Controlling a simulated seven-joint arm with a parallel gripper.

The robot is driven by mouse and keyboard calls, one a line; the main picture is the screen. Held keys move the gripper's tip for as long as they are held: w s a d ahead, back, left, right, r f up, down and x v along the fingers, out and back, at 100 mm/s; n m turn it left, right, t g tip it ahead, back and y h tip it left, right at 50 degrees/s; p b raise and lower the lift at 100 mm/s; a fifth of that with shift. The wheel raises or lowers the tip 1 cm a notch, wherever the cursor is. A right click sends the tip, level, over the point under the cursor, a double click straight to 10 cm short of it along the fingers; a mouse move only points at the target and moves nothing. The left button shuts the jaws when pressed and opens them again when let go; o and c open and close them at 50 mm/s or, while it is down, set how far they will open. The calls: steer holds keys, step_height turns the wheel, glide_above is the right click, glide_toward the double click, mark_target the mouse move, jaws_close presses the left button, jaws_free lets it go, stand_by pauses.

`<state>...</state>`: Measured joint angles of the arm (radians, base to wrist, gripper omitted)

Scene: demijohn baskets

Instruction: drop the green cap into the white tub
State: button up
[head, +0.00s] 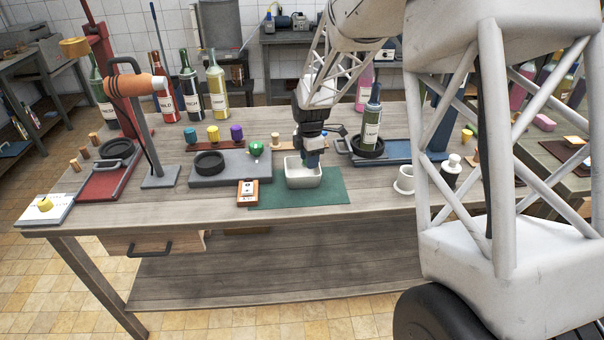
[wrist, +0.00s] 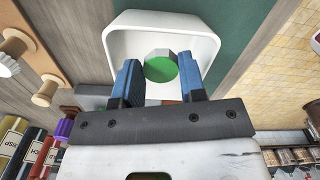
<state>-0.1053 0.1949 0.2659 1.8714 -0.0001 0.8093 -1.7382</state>
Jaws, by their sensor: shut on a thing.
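The white tub (head: 303,174) stands on a green mat (head: 330,192) near the front middle of the table. My gripper (head: 312,160) points down over the tub, its blue fingertips at about the level of the rim. In the wrist view the green cap (wrist: 161,68) is between the two blue fingers (wrist: 159,82), which are shut on it. The tub (wrist: 205,50) shows behind and around the cap. In the head view the fingers hide the cap. Exact height above the tub floor is hard to tell.
Left of the tub, a grey base (head: 228,172) carries a black ring and a round green knob (head: 256,148). A dark bottle (head: 372,122) stands in a ring at right. A white cup (head: 404,180) is further right.

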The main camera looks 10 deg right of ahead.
steer(key=o, duration=1)
steer(key=shift+r, duration=3.9)
